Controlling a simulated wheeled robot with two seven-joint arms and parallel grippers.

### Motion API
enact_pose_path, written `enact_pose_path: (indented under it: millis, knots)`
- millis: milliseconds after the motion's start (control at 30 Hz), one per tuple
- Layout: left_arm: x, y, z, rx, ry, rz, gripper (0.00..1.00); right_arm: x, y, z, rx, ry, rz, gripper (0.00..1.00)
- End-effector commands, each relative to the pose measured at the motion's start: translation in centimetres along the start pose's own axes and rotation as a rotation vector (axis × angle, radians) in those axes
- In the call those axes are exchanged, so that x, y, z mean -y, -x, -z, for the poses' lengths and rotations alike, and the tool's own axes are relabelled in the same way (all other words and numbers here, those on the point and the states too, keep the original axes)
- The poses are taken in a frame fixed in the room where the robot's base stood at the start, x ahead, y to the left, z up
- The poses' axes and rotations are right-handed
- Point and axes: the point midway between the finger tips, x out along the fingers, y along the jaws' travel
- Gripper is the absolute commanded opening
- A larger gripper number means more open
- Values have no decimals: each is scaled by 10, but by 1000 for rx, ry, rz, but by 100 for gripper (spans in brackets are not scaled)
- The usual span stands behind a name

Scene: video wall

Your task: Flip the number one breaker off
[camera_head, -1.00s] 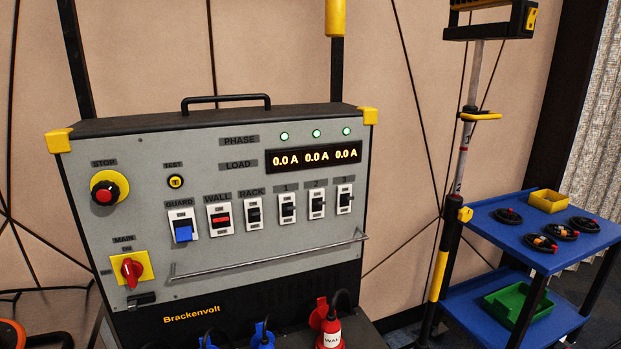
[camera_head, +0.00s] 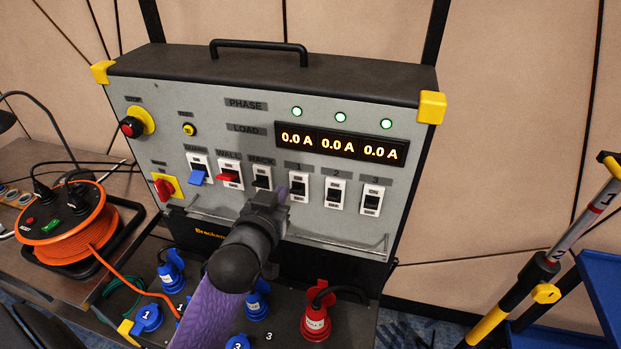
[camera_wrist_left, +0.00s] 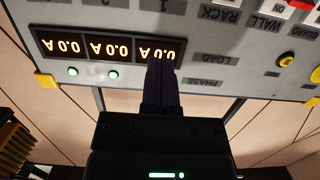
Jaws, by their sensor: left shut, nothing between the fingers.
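The number one breaker (camera_head: 299,184) is a black switch in a white plate under the label 1 on the grey panel (camera_head: 220,118). I cannot tell its lever position clearly. My left gripper (camera_head: 281,197) is shut and empty. In the head view its fingertips show just left of the number one breaker, overlapping its edge; I cannot tell whether they touch. In the left wrist view the picture is upside down and the shut fingers (camera_wrist_left: 161,75) cover part of the load display (camera_wrist_left: 110,48). My right gripper is not in view.
Breakers 2 (camera_head: 335,193) and 3 (camera_head: 372,199) stand to the right, the rack switch (camera_head: 262,177) to the left. A rail (camera_head: 335,243) runs below the switches. Blue plugs (camera_head: 172,272) and a red plug (camera_head: 316,318) stand below. An orange cable reel (camera_head: 70,235) is at left.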

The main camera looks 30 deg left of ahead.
Motion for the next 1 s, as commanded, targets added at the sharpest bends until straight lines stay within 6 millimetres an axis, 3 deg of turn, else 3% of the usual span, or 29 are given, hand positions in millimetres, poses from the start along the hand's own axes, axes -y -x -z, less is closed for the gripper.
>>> enact_pose_path:
  millis: [267,700,1000]
  knots:
    - [0,-8,-2,1,-1,-1,0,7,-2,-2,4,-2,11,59]
    - [0,-101,-3,1,-1,0,0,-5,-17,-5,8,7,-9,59]
    - [-1,-88,-38,4,-1,-2,0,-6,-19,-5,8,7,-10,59]
